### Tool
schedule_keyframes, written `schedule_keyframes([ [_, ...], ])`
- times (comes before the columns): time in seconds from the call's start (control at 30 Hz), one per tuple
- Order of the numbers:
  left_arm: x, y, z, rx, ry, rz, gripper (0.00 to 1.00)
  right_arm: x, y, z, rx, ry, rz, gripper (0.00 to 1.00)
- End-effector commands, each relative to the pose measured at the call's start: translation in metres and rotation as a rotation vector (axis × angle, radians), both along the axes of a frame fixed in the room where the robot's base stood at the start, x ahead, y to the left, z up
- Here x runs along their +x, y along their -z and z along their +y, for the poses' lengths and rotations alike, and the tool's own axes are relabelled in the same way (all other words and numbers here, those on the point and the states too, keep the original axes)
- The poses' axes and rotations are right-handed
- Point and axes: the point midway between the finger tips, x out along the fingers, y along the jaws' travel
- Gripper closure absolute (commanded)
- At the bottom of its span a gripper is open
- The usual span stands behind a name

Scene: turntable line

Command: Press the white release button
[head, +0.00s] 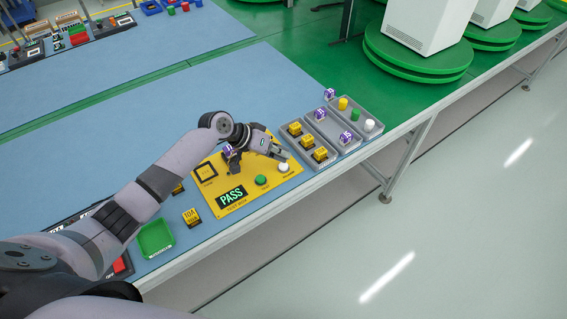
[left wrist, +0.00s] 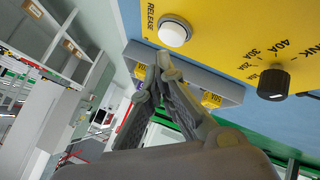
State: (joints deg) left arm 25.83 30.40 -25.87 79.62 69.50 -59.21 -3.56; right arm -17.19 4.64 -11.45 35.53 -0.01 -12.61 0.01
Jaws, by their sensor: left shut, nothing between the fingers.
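The white release button (head: 283,167) is on the right side of the yellow test panel (head: 212,172), beside a green button (head: 261,180). The panel's display reads PASS in green. My left gripper (head: 284,156) is shut and empty, just above and behind the white button. My right gripper is out of view.
Grey trays (head: 336,137) with yellow and purple blocks stand right of the panel. A dark knob (left wrist: 273,84) is on the panel. A green tray (head: 155,237) and a yellow block (head: 192,217) lie at the panel's left. The blue mat (head: 215,95) behind is clear.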

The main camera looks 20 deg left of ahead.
Motion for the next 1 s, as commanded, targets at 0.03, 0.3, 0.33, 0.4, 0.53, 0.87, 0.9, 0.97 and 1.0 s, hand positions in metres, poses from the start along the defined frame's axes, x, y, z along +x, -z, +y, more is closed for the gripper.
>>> schedule_keyframes([
  [0.03, 0.000, 0.000, 0.000, 0.000, 0.000, 0.000, 1.00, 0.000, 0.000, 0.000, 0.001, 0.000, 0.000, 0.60],
  [0.3, 0.000, -0.012, 0.000, 0.000, -0.001, -0.001, 1.00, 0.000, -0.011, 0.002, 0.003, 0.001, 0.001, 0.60],
  [0.33, 0.000, -0.015, 0.000, 0.000, -0.001, -0.001, 1.00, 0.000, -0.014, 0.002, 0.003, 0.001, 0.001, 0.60],
  [0.4, 0.000, -0.023, 0.000, 0.000, -0.001, -0.001, 1.00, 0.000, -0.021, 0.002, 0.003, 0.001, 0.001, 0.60],
  [0.53, 0.000, -0.036, 0.000, 0.000, -0.001, -0.001, 1.00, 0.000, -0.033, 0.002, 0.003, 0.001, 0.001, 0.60],
  [0.87, 0.000, -0.051, 0.000, 0.000, -0.001, -0.001, 1.00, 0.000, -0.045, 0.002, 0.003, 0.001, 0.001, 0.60],
  [0.9, 0.000, -0.050, 0.000, 0.000, -0.001, -0.001, 1.00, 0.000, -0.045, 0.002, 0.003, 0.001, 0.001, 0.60],
  [0.97, 0.000, -0.050, 0.000, 0.000, -0.001, -0.001, 1.00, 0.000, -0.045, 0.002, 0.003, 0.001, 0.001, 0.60],
  [1.0, 0.000, -0.050, 0.000, 0.000, -0.001, -0.001, 1.00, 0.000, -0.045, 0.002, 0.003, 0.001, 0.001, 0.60],
])
